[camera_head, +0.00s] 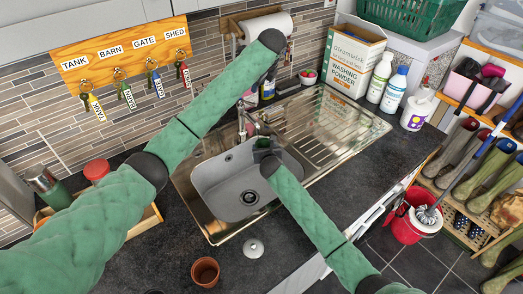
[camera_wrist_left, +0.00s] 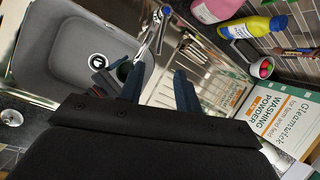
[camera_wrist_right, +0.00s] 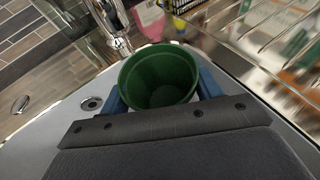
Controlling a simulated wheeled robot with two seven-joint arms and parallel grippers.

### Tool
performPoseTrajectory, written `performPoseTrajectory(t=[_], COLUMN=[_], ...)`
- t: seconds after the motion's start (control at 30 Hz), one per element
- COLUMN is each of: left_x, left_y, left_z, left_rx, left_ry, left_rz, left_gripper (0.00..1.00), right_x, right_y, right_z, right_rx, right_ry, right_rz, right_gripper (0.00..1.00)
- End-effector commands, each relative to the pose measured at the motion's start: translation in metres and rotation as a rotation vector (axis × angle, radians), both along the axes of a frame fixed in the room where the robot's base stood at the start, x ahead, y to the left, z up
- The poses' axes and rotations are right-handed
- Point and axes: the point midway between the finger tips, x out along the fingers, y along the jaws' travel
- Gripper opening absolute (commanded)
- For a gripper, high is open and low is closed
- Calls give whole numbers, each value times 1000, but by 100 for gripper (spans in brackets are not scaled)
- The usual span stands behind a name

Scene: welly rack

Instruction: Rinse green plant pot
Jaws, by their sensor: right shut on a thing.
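The green plant pot (camera_wrist_right: 160,78) is held in my right gripper (camera_wrist_right: 161,92), whose blue fingers press on its two sides. Its open mouth faces the right wrist camera and looks empty. In the head view the pot (camera_head: 263,143) is small and partly hidden by my right gripper (camera_head: 267,156), over the back of the grey sink (camera_head: 212,176), close to the tap (camera_head: 248,121). The tap (camera_wrist_right: 115,32) stands just beyond the pot in the right wrist view. No water stream is visible. My left gripper (camera_wrist_left: 159,75) is open and empty, above the drainer, with the tap (camera_wrist_left: 160,25) beyond it.
The ribbed drainer (camera_head: 318,122) is right of the basin. A washing powder box (camera_head: 350,60) and white bottles stand behind it. A terracotta pot (camera_head: 205,271) and sink plug (camera_head: 253,248) are on the front counter. A red bucket (camera_head: 405,221) is on the floor.

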Motion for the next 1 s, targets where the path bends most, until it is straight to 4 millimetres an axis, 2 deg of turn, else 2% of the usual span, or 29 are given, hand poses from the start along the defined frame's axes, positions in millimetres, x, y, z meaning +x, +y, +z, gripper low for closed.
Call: performPoseTrajectory(t=[0.07,0.1,0.27,0.57,1.0], left_x=[0,0,-2,21,49], left_y=[0,0,-6,5,15], left_z=[0,0,0,10,7], left_rx=[0,0,-13,-176,-511], left_ry=[0,0,4,62,100], left_rz=[0,0,-3,87,585], left_gripper=[34,30,0,0,0], right_x=[0,0,0,0,0], right_y=[0,0,0,0,0], right_z=[0,0,0,0,0], right_rx=[0,0,0,0,0], right_ry=[0,0,0,0,0], right_rz=[0,0,0,0,0], right_gripper=[42,42,42,42,42])
